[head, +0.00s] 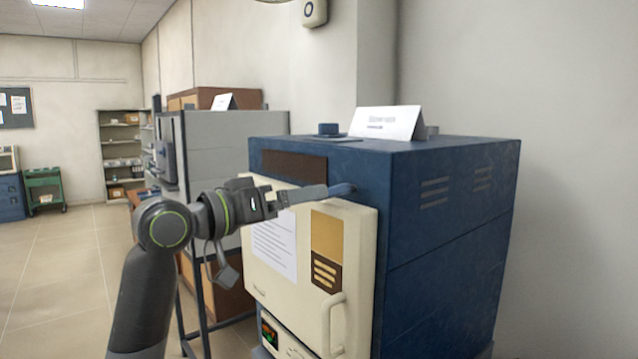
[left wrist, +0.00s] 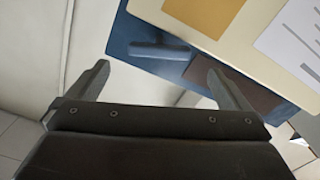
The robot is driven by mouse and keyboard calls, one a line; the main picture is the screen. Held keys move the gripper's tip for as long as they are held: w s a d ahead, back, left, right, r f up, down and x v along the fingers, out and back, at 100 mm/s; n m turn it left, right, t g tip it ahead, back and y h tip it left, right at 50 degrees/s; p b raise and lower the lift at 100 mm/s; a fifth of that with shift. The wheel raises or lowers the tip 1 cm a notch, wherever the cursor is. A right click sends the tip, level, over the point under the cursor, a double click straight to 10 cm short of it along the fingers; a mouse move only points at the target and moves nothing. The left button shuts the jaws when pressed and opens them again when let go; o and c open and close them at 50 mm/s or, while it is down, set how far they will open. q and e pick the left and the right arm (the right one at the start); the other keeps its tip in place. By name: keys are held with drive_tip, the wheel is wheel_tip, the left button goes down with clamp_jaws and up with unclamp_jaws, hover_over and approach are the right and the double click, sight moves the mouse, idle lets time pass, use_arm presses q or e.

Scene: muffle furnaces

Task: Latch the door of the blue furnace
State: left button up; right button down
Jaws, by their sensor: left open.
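The blue furnace (head: 445,225) stands at the right of the head view. Its cream door (head: 355,255) covers the front, with a pale upright handle (head: 333,322) low on its right side. I cannot tell whether the door is fully closed. A blue latch lever (head: 343,188) sits on the furnace front just above the door's top edge. It also shows in the left wrist view (left wrist: 155,49), beyond the fingertips. My left gripper (head: 325,191) reaches along the top of the door to the lever. In the left wrist view my left gripper (left wrist: 158,72) is open and empty, its fingers spread either side of the lever.
A white sign (head: 387,122) and a blue knob-like cap (head: 329,129) are on the furnace top. A grey furnace (head: 215,145) stands behind to the left on a dark-legged stand. Open tiled floor (head: 60,260) lies at the left. A bare wall is at the right.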

use_arm(q)
drive_tip(key=p+x, duration=0.2)
drive_tip(key=x, duration=0.4)
drive_tip(key=shift+d, duration=0.1)
drive_tip(key=c, duration=0.9)
